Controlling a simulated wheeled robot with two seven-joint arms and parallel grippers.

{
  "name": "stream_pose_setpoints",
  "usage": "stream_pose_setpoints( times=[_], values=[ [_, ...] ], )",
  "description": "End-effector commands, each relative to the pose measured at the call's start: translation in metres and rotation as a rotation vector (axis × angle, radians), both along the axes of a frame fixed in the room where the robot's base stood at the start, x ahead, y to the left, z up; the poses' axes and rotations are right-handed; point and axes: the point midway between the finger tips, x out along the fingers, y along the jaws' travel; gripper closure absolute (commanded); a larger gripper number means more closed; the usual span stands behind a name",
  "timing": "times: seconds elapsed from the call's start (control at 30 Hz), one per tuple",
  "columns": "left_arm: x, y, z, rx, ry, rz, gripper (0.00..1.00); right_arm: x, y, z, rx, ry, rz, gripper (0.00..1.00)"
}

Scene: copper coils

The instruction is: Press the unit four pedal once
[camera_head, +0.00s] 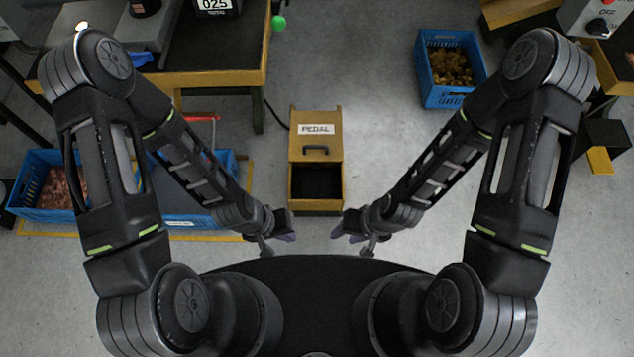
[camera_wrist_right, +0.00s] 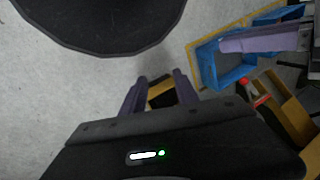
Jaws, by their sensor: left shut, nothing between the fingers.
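A yellow-brown pedal box (camera_head: 317,137) stands on the floor at centre in the head view. It has a white "PEDAL" label, a black handle on its lid and a dark opening at its near end. No unit number is readable on it. My left gripper (camera_head: 286,231) is shut and empty, left of the box's near end. My right gripper (camera_head: 350,231) is to the right of that end, apart from the box. In the right wrist view its fingers (camera_wrist_right: 160,92) are spread, with nothing between them, and part of the box shows beyond.
A blue crate (camera_head: 421,83) of brass-coloured pieces stands at the upper right. More blue crates (camera_head: 25,188) lie at the left. A bench (camera_head: 215,79) with a "025" device (camera_head: 214,6) is at the upper left.

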Motion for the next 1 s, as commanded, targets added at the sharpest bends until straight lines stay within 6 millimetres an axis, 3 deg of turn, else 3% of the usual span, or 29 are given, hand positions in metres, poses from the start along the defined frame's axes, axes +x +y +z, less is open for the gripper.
stream_pose_setpoints(
  times=[0.1,0.53,1.0],
  values=[
    [0.0,0.0,0.0,0.0,0.0,0.0,1.0,0.0,0.0,0.0,0.0,0.0,0.0,0.64],
    [0.0,0.0,0.0,0.0,0.0,0.0,1.0,0.0,0.0,0.0,0.0,0.0,0.0,0.99],
    [0.0,0.0,0.0,0.0,0.0,0.0,1.0,0.0,0.0,0.0,0.0,0.0,0.0,1.0]
  ],
)
